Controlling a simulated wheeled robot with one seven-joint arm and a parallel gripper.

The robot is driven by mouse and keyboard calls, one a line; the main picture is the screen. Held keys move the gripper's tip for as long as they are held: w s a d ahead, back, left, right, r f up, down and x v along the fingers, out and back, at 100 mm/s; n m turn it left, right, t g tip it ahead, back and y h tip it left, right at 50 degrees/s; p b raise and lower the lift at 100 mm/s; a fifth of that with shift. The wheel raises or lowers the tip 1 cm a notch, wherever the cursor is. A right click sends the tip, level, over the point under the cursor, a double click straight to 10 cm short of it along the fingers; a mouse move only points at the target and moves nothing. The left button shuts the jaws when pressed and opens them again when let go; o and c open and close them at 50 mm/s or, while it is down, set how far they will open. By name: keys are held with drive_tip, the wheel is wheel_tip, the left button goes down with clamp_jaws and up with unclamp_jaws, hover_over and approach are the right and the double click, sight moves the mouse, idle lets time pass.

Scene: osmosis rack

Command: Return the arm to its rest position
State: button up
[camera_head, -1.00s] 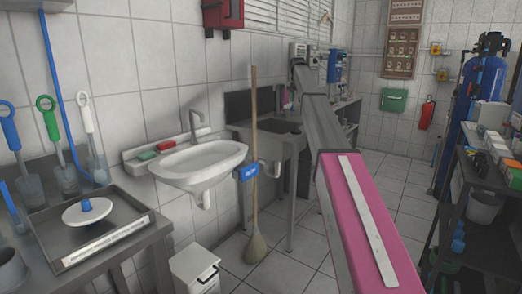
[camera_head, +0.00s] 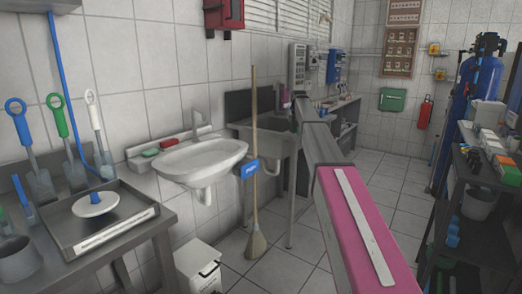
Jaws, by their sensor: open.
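My arm crosses the middle of the view. Its near link is pink with a pale strip along the top, and a shorter grey link beyond it points away toward the back of the room. My gripper is not visible; it is hidden beyond the far end of the grey link or out of the picture. Nothing held can be seen.
At left a metal table (camera_head: 150,243) bears a tray scale (camera_head: 140,222) and shovels (camera_head: 68,146). A washbasin (camera_head: 200,160), a broom (camera_head: 254,180) and a sink (camera_head: 262,145) follow. A dark shelf (camera_head: 478,262) stands at right. Tiled floor (camera_head: 395,195) is clear behind my arm.

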drive_tip(key=s+f+m, duration=1.1)
drive_tip(key=s+f, duration=1.3)
drive_tip(key=f, duration=0.1)
drive_tip(key=s+f+m, duration=0.6)
drive_tip(key=s, duration=0.6)
drive_tip(key=s+f+m, duration=0.6)
drive_tip(key=s, duration=0.7)
drive_tip(key=shift+s, duration=0.25)
